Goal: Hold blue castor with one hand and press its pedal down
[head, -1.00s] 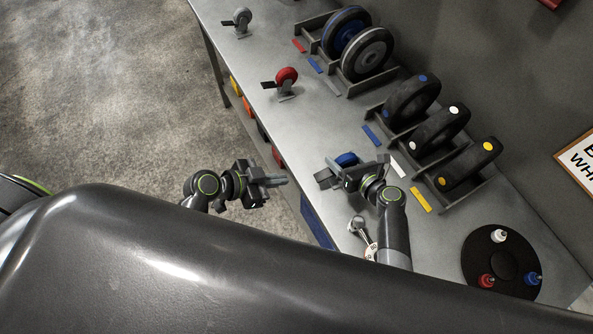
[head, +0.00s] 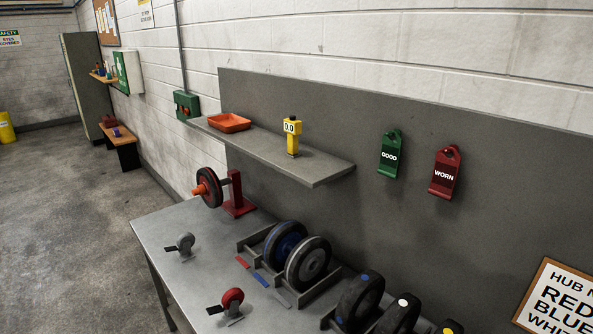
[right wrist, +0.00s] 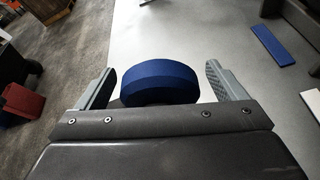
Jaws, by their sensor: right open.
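The blue castor (right wrist: 160,82) shows in the right wrist view as a blue wheel on the bench. My right gripper (right wrist: 158,86) is open, with one finger on each side of the blue wheel and a gap to each finger. The castor's pedal is hidden in this view. In the head view the blue castor and both grippers are out of frame. A red castor (head: 232,298) and a grey castor (head: 185,243) stand on the bench there, each with a dark pedal.
The metal bench (head: 165,222) carries a rack with large wheels (head: 307,262) and darker tyres (head: 360,300). A shelf (head: 318,178) above holds an orange tray (head: 229,122) and a yellow gauge (head: 291,138). A blue strip (right wrist: 272,45) lies right of my right gripper.

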